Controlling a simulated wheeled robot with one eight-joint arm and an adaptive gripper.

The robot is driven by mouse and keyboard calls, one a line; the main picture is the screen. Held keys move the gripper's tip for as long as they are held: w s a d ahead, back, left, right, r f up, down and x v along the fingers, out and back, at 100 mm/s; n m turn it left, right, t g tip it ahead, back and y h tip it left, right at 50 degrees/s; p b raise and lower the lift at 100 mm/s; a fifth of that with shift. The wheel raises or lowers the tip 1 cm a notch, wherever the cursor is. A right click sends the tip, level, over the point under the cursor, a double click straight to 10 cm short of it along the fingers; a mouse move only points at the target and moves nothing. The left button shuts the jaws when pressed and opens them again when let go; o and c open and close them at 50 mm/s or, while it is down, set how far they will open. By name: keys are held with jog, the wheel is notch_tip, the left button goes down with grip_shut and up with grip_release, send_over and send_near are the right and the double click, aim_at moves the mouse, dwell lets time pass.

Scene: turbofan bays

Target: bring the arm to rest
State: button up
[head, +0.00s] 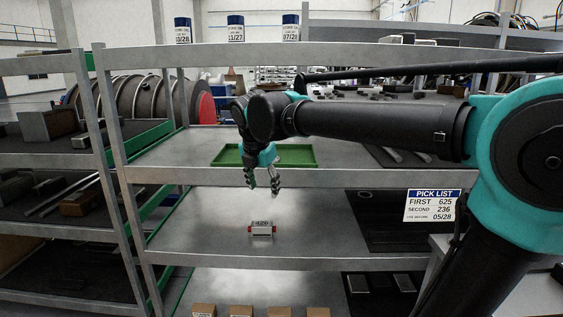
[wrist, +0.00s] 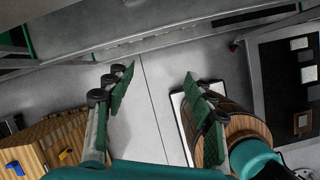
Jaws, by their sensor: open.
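My gripper (head: 263,186) hangs from my outstretched arm, fingers pointing down, in front of the middle rack in the head view. Its jaws are apart with nothing between them. In the wrist view the two green-padded fingers (wrist: 156,82) also stand apart, with bare grey floor showing between them. In the head view the gripper overlaps the near edge of the shelf with the green tray (head: 300,155). A small silver part with red ends (head: 262,230) sits on the shelf below, lower in the picture than the fingertips and apart from them.
Rack posts and shelf edges (head: 330,177) surround the arm. A pick list sign (head: 433,205) hangs at the right. Several small cardboard boxes (head: 241,311) stand at the bottom. The wrist view shows a wooden spool-like object (wrist: 244,140) and a pallet-like wooden stack (wrist: 62,140).

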jog(key=d+f+m, duration=0.9)
jog(key=d+f, duration=0.1)
jog(key=s+d+f+m, duration=1.3)
jog(key=f+m, duration=0.4)
jog(key=m, duration=0.3)
jog(key=shift+s+d+f+m+y, duration=0.3)
jog(key=shift+s+d, duration=0.1)
jog(key=shift+d, duration=0.15)
